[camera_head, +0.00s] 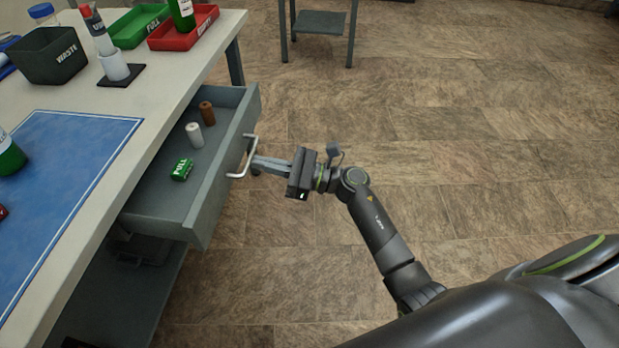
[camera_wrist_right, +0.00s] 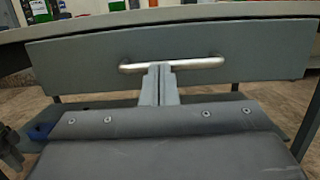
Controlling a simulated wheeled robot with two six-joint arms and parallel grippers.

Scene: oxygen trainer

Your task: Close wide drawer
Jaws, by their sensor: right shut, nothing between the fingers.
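The wide drawer (camera_head: 222,167) is grey and stands pulled out from under the table top. Its front carries a pale metal bar handle (camera_head: 243,157). In the right wrist view the drawer front (camera_wrist_right: 80,62) spans the picture, with the handle (camera_wrist_right: 205,64) across its middle. My right gripper (camera_head: 256,163) is shut and empty, with its fingertips at the handle. In the right wrist view the fingertips (camera_wrist_right: 159,70) lie at the middle of the bar; I cannot tell whether they touch it. My left gripper is not in view.
The drawer holds a green can (camera_head: 182,170), a white roll (camera_head: 194,135) and a brown roll (camera_head: 206,113). The table has a blue mat (camera_head: 75,150), a waste bin (camera_head: 45,62), a green tray (camera_head: 137,27) and a red tray (camera_head: 183,36). The floor on the right is clear.

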